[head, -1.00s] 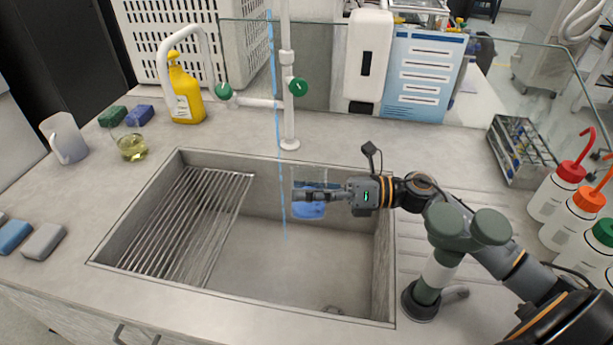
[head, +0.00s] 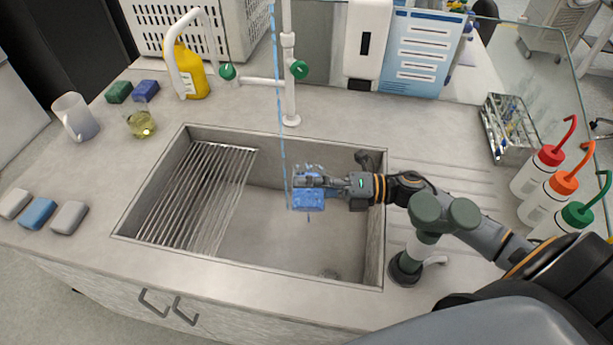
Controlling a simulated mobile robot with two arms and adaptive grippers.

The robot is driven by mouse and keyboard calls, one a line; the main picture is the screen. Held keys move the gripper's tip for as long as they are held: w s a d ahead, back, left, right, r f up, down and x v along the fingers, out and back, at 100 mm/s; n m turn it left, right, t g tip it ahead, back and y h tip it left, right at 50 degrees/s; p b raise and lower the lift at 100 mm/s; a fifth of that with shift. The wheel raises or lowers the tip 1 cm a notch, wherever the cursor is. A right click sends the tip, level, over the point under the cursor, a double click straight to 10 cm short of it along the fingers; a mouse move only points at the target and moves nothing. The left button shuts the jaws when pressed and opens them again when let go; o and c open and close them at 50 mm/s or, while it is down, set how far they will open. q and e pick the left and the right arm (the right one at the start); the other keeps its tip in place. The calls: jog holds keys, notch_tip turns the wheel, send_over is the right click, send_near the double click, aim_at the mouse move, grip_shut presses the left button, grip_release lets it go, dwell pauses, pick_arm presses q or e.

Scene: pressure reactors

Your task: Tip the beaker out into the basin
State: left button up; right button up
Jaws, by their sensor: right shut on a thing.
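The clear beaker (head: 308,200) with blue liquid is in my right gripper (head: 314,182), above the right half of the steel basin (head: 300,245). My right gripper is shut on the beaker, and its fingers hide part of the glass. Blue specks show just above and below the beaker. The beaker looks tilted, but how far I cannot tell. Its rim is hard to make out. The basin's floor has a drain and a rod rack (head: 205,195) at its left. My left gripper is not in view.
A flask with yellow liquid (head: 141,124), a white jug (head: 76,117) and several sponges lie left of the basin. The tap (head: 290,85) stands behind it. Wash bottles (head: 553,190) and a tube rack (head: 510,130) are at the right.

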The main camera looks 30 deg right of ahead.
jog(key=shift+s+a+r+m+p, duration=0.1)
jog(key=shift+s+r+m+p, duration=0.1)
jog(key=shift+r+m+p, duration=0.35)
jog(key=m+p, duration=0.2)
jog(key=r+m+p, duration=0.1)
jog(key=m+p, duration=0.1)
jog(key=shift+r, duration=0.15)
jog(key=shift+r+m+p, duration=0.35)
jog(key=shift+m+p, duration=0.6)
jog(key=shift+m, duration=0.3)
jog(key=shift+w+m, duration=0.1)
jog(key=shift+m, duration=0.5)
